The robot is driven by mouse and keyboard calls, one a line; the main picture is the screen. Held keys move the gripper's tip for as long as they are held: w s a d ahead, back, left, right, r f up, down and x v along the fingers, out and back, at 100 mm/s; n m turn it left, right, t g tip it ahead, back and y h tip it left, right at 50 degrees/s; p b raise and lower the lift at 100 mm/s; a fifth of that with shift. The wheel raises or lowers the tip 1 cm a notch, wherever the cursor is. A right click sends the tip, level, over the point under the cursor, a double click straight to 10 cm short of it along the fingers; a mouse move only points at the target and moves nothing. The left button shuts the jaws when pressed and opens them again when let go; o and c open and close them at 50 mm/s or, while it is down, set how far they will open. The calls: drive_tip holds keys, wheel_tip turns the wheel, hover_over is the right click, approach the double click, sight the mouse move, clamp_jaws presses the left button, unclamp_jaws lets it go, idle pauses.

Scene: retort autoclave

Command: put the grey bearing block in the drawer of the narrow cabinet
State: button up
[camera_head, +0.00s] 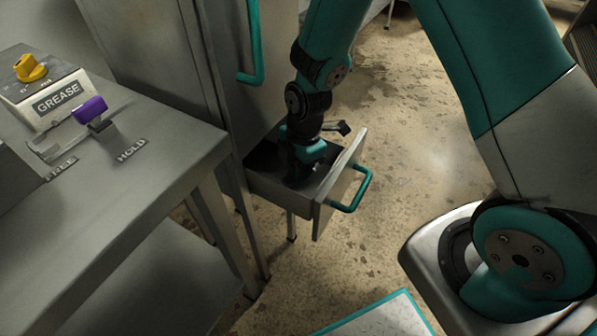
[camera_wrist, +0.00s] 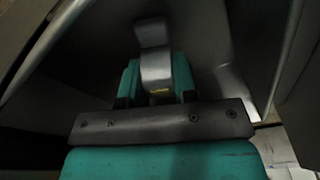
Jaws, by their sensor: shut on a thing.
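The drawer (camera_head: 276,196) of the narrow cabinet (camera_head: 225,100) is pulled out, with a teal handle (camera_head: 357,192) on its front. My gripper (camera_head: 300,174) points down into the drawer, between its walls. In the wrist view my gripper (camera_wrist: 156,82) is shut on the grey bearing block (camera_wrist: 154,48), which sticks out past the teal fingers with the drawer's inside around it. The block is hidden in the head view. The wrist view is dark, and I cannot tell whether the block touches the drawer floor.
A grey bench (camera_head: 150,165) stands at left, with a GREASE box (camera_head: 55,95) with a yellow knob and a purple-handled lever (camera_head: 90,110) between FREE and HOLD labels. A teal door handle (camera_head: 254,45) is above the drawer. The floor (camera_head: 410,150) right of the drawer is clear.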

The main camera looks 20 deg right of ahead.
drive_tip(key=shift+f, duration=0.65)
drive_tip(key=shift+f, duration=0.15)
drive_tip(key=o, duration=1)
drive_tip(key=shift+c, duration=0.2)
